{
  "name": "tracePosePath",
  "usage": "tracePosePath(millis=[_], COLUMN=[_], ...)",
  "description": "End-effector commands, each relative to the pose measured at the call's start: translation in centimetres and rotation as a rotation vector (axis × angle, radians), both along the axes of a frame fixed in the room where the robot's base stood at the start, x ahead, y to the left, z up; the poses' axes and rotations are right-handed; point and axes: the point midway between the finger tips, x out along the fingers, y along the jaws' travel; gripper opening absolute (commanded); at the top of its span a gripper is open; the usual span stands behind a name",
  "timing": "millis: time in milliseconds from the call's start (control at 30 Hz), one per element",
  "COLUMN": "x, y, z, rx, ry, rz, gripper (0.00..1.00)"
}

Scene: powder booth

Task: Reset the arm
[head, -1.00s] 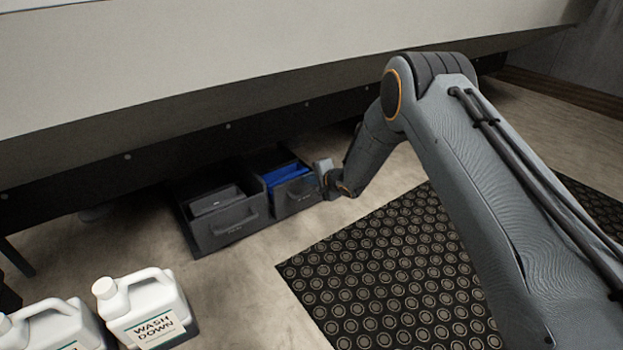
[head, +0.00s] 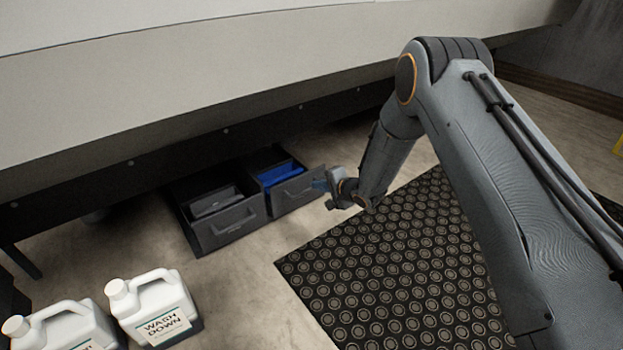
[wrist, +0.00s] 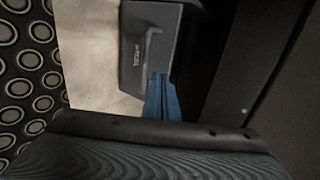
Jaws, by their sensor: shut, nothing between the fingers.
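My gripper (head: 322,185) is just to the right of the front of the right-hand grey drawer (head: 298,192), low near the floor. In the wrist view its blue fingers (wrist: 161,82) are together and empty, and they overlap the edge of a grey drawer front (wrist: 140,50) with a handle. I cannot tell whether they touch it. My arm reaches down from the right in the head view.
The right drawer and the left drawer (head: 230,226) stand open under a long pale booth body (head: 200,90). A blue bin (head: 281,174) and a grey box (head: 214,203) sit in them. White jugs (head: 152,296) stand at lower left. A black studded mat (head: 390,260) lies at right.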

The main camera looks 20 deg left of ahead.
Motion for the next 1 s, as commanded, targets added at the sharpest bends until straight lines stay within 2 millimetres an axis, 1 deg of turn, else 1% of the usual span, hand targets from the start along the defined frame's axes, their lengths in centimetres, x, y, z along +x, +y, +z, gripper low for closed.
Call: tracePosePath(millis=[33, 200, 400, 500, 567, 667, 767, 800, 867, 900, 967, 1000], x=[-0.6, -2.0, -2.5, -2.6, -2.5, -2.4, -2.5, -2.8, -3.3, -3.8, -4.7, -5.5], y=[-0.7, -2.3, -3.1, -3.2, -3.1, -3.1, -3.3, -3.4, -3.8, -4.0, -4.4, -4.8], z=[0.8, 1.9, 2.3, 2.5, 3.0, 4.9, 8.0, 9.4, 11.4, 12.8, 14.7, 16.0], rx=[-0.001, -0.001, -0.001, -0.004, -0.017, -0.076, -0.174, -0.222, -0.294, -0.339, -0.408, -0.452], ry=[0.002, 0.002, 0.001, -0.002, -0.01, -0.039, -0.082, -0.098, -0.12, -0.131, -0.145, -0.152], rz=[-0.001, 0.001, 0.002, 0.003, 0.003, 0.009, 0.019, 0.025, 0.038, 0.049, 0.067, 0.08], gripper=[0.0, 0.0, 0.0, 0.0, 0.0, 0.0, 0.0, 0.0, 0.0, 0.0, 0.0, 0.0])
